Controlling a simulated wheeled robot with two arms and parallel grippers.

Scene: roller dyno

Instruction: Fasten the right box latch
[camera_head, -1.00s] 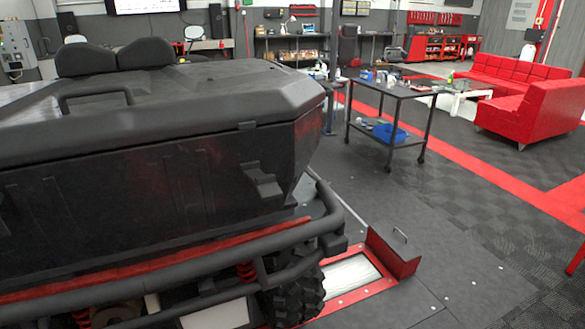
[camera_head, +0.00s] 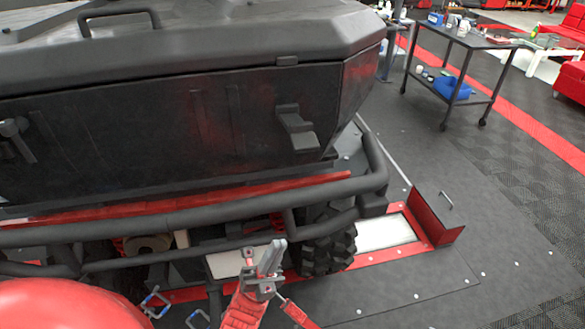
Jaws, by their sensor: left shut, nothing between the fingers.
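The black cargo box (camera_head: 150,125) sits on the rear of a vehicle, its lid (camera_head: 210,35) lying down on it. The right box latch (camera_head: 296,127) is a dark stepped piece on the box's rear face near the right end. It juts out and slants down, apart from the small catch (camera_head: 287,61) on the lid's edge above it.
A tubular bumper (camera_head: 190,218) runs below the box, with a tyre (camera_head: 328,240) under it. A red flap (camera_head: 437,215) is raised from the floor. A trolley (camera_head: 465,70) stands at the right; open floor lies between.

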